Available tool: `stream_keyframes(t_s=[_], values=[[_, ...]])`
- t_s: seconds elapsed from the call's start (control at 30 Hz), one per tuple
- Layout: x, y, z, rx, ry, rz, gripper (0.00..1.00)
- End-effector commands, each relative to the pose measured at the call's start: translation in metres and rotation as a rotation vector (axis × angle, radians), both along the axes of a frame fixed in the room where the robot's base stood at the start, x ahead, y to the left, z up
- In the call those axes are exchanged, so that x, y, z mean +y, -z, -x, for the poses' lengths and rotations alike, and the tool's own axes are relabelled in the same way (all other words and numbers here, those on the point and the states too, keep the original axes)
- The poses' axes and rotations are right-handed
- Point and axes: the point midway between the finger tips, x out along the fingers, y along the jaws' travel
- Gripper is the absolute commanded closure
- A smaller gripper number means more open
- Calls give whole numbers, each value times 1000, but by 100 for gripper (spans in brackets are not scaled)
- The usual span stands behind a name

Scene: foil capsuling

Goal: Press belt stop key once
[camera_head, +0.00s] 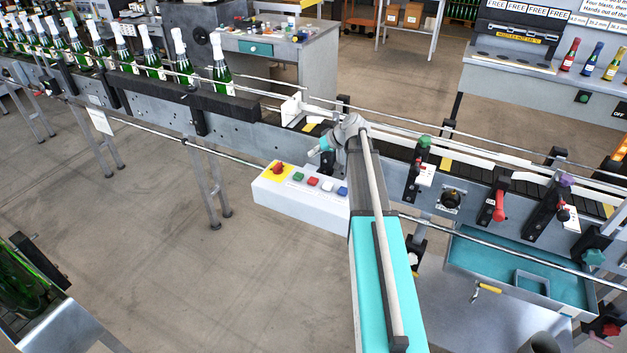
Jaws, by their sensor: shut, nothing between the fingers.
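A white control box (300,207) hangs at the front of the conveyor, left of my arm. On its top sit a red mushroom button on a yellow plate (278,169), a green key (298,177), a red key (313,182), a white key (328,187) and a blue key (343,191). Their labels are too small to read, so I cannot tell which is marked belt stop. My gripper (326,168) is shut and empty, small and dark, near the back edge of the box behind the white and red keys. Whether it touches anything is unclear.
The conveyor (225,124) runs across the view, with several green foil-topped bottles (220,73) at left. Clamps with a red handle (499,206) and a teal tray (530,265) are at right. A guide rail (190,142) passes behind the box.

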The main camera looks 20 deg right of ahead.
Motion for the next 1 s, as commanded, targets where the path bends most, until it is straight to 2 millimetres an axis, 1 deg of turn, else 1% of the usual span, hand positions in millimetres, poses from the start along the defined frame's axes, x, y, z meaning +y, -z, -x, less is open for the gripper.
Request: stream_keyframes(t_s=[0.17,0.37,1.0], values=[[0,2,0,2,1,0,100],[-1,10,0,2,1,0,100],[-2,61,1,2,3,0,100]])
